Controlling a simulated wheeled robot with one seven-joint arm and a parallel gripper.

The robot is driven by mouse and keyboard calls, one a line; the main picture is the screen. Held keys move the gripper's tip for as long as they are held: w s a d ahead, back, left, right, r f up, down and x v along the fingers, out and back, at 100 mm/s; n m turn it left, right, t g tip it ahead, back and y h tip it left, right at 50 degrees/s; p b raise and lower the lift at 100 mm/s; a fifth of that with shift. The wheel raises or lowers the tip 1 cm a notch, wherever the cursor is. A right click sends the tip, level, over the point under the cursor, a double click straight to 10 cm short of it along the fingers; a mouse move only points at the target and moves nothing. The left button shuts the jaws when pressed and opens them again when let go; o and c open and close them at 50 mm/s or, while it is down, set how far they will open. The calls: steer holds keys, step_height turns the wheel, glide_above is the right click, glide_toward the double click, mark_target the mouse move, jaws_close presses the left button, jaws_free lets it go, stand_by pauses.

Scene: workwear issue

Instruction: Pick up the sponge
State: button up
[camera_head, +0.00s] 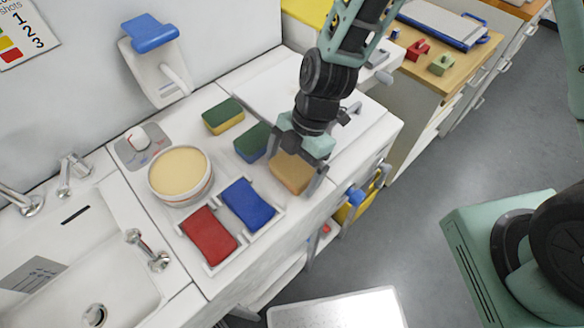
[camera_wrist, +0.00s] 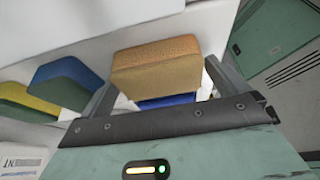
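An orange-tan sponge (camera_head: 292,172) lies on the white counter under my gripper (camera_head: 293,180). In the wrist view the sponge (camera_wrist: 157,70) sits between my two spread fingers (camera_wrist: 160,82), with a small gap showing at the right finger. Whether either finger touches it, I cannot tell. A blue-and-green sponge (camera_head: 251,143) lies just left of my gripper. A green-and-yellow sponge (camera_head: 223,117) lies farther back on the left.
A tray (camera_head: 262,228) holds a red cloth-like pad (camera_head: 208,235) and a blue pad (camera_head: 248,204). A round tub (camera_head: 181,176) with a beige top stands left of it. A sink (camera_head: 80,265) is at far left. The counter's front edge is close on the right.

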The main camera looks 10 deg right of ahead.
mark_target(292, 167)
steer(key=c, duration=0.8)
steer(key=shift+r, duration=0.1)
step_height(292, 167, up, 10)
steer(key=shift+f+b, duration=0.1)
steer(key=shift+b, duration=0.8)
steer(key=o, duration=0.3)
steer(key=shift+c, duration=1)
